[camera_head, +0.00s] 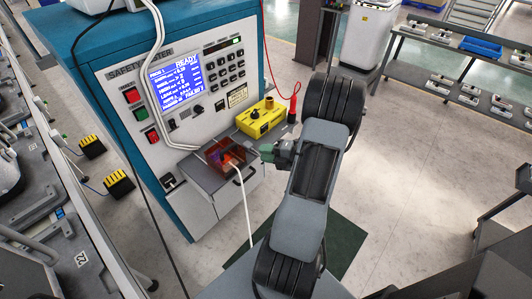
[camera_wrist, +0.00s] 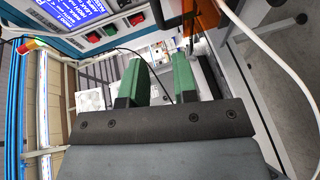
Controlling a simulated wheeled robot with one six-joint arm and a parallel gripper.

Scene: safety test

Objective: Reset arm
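My grey arm with black joints stands in the middle of the head camera view, bent in front of the safety tester. My gripper (camera_head: 267,152) points left, close to the right side of a translucent orange-brown box (camera_head: 228,156) on the tester's front shelf. In the wrist view, the two green fingers of my gripper (camera_wrist: 160,72) are apart, with nothing held between them. A thin dark cable shows behind the gap. I cannot tell whether the fingertips touch anything.
The teal and white safety tester (camera_head: 120,62) has a lit screen (camera_head: 175,82) reading READY. A yellow box (camera_head: 261,118) and a red probe (camera_head: 292,108) are beside the gripper. A white cable (camera_head: 246,205) hangs from the orange-brown box.

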